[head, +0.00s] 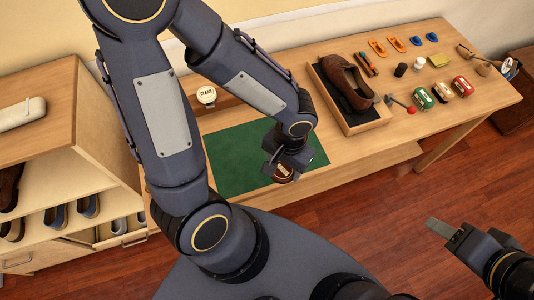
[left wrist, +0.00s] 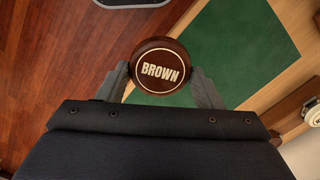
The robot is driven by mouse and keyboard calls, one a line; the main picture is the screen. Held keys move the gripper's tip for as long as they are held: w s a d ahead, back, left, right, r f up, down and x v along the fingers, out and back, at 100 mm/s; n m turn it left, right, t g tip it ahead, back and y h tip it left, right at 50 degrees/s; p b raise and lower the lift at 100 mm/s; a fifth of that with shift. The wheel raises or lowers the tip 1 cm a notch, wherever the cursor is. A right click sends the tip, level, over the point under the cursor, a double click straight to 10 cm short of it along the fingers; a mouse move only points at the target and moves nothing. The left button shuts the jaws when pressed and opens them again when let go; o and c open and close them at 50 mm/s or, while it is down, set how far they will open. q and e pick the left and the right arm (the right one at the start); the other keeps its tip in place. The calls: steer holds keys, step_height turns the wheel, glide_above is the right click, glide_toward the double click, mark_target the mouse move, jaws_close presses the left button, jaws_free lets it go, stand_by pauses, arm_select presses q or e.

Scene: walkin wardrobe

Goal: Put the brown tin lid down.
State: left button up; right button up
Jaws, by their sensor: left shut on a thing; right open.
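The brown tin lid (left wrist: 160,69) is round and dark brown with the word BROWN in a pale ring, seen face-on in the left wrist view. My left gripper (left wrist: 162,80) is shut on it, one finger on each side. In the head view the lid (head: 284,174) shows below my left gripper (head: 287,165), near the front edge of the green mat (head: 233,162). I cannot tell whether the lid touches anything below. My right gripper (head: 442,229) is open and empty at the lower right, over the floor.
Several coloured tins, including a green one (head: 424,98), stand further right. A round white container marked CLEAN (head: 206,95) is behind the mat. A shoe shelf (head: 70,150) is at left. Much of the mat is bare.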

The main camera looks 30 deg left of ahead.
arm_select(q)
steer(key=w+a+f, duration=0.3)
steer(key=w+a+f+b, duration=0.1)
steer(key=w+a+f, duration=0.2)
steer(key=a+f, duration=0.1)
steer(key=shift+w+a+f+b, duration=0.2)
steer(key=shift+w+a+b, duration=0.1)
steer(key=shift+w, duration=0.1)
steer(key=shift+w+a+f, duration=0.2)
steer(key=shift+a+f, duration=0.05)
steer(key=shift+f, duration=0.1)
steer(key=shift+w+a+f, duration=0.15)
steer(key=shift+f, duration=0.1)
step_height(320, 180, down, 4)
steer(key=shift+w+a+r+b, duration=0.1)
steer(key=shift+r+b, duration=0.15)
steer(key=shift+b, duration=0.95)
steer(key=shift+r, duration=0.1)
